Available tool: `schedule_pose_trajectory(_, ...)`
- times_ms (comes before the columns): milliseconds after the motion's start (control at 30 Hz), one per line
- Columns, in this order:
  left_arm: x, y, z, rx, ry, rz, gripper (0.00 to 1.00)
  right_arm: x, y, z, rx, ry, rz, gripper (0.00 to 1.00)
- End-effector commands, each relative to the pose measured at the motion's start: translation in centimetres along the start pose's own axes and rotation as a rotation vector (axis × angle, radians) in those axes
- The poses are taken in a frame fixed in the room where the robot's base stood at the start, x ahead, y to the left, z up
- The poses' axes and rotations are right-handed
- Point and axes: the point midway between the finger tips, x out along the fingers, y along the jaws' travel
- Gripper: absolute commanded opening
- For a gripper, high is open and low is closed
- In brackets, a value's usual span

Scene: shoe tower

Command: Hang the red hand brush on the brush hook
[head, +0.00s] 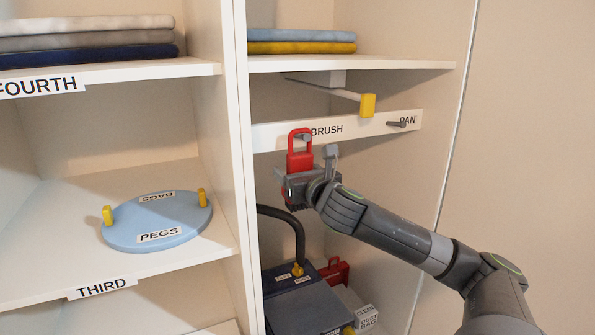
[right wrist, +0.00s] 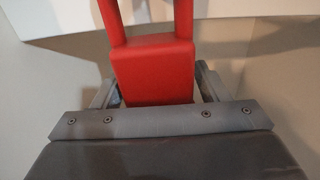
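The red hand brush (head: 300,160) is upright in front of the label rail, its looped handle at the top. The grey brush hook (head: 305,137) beside the word BRUSH shows within the loop's outline; I cannot tell for sure how far it passes through. My right gripper (head: 299,178) is shut on the brush's block below the loop. In the right wrist view the red block (right wrist: 152,70) sits between the two fingers, which lie against its sides; the loop's top is out of frame there. My left gripper is not in view.
The white rail (head: 365,127) also carries a PAN peg (head: 397,124). Above it, an arm with a yellow end (head: 367,105) sticks out under the shelf. Below stand a dark vacuum cleaner (head: 310,300) with a black hose and a red dustpan-like thing (head: 335,271). A cabinet divider (head: 240,180) is close on the left.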

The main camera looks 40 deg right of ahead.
Motion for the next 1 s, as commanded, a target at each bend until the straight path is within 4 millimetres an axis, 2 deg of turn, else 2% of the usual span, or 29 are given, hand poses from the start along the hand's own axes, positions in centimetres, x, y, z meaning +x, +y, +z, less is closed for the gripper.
schedule_pose_trajectory(233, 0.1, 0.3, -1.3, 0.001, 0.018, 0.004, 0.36, 0.0, 0.0, 0.1, -0.001, -0.001, 0.000, 0.72)
schedule_pose_trajectory(467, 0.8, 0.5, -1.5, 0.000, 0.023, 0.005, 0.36, -0.1, 0.0, 0.1, -0.004, -0.003, -0.001, 0.72)
schedule_pose_trajectory(1000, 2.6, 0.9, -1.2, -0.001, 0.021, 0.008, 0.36, -4.8, -0.2, 0.0, -0.009, -0.002, -0.002, 0.72)
